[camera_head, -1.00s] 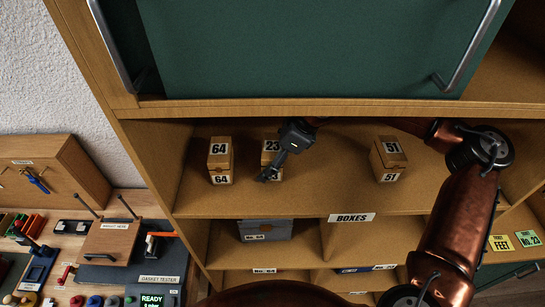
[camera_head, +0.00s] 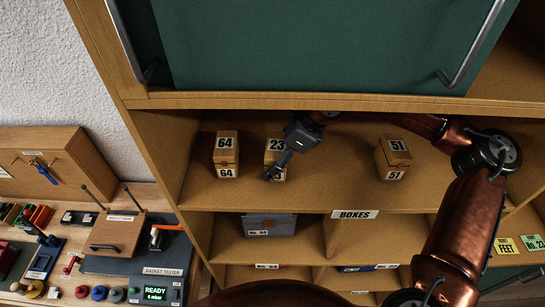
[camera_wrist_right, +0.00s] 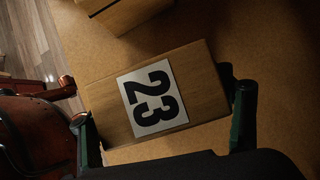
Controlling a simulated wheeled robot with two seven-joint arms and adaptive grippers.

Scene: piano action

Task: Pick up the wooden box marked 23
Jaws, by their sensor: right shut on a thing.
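The wooden box marked 23 (camera_head: 273,152) stands on the upper shelf between two other boxes. In the right wrist view the box (camera_wrist_right: 103,97) shows its white label with a black 23. My right gripper (camera_head: 271,174) is at the front right of the box and hides part of it. In the right wrist view its two fingers (camera_wrist_right: 163,134) lie along opposite sides of the box, shut on it. Whether the box touches the shelf cannot be told. My left gripper is not in view.
A box marked 64 (camera_head: 226,155) stands to the left and a box marked 51 (camera_head: 393,158) to the right on the same shelf (camera_head: 335,180). A green panel with metal handles (camera_head: 310,45) hangs above. A grey bin (camera_head: 269,225) sits on the shelf below.

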